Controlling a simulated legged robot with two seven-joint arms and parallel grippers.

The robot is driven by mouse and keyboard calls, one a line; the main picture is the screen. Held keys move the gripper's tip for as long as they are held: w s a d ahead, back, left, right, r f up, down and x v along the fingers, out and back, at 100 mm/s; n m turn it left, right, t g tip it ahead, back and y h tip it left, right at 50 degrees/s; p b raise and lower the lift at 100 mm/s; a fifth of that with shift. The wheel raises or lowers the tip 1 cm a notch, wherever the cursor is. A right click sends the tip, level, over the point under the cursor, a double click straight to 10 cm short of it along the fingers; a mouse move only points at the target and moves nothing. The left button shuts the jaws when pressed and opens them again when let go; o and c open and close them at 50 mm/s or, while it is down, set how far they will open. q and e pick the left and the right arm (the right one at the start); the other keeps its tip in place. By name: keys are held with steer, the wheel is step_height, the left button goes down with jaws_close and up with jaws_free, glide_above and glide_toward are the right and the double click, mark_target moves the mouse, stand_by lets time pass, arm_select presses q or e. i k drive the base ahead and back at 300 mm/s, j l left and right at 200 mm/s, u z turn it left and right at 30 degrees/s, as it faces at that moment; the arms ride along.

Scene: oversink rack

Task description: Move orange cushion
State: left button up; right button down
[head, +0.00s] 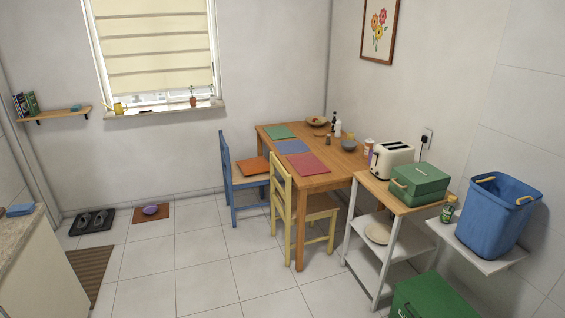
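The orange cushion (254,166) lies flat on the seat of the blue chair (233,184), at the left side of the wooden table (331,177). Part of the cushion's right side is close to the table edge and the yellow chair (286,201). Neither of my grippers shows in the head view.
The yellow chair stands in front of the blue chair's right side. A white shelf cart (373,284) with a toaster (391,158) and green box (419,183) stands at right. Another green box (433,297) is on the floor. The tiled floor (206,290) at front left is clear.

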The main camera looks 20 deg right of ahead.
mark_target(259, 164)
steer(key=i+z, duration=0.1)
steer(key=i, duration=5.8)
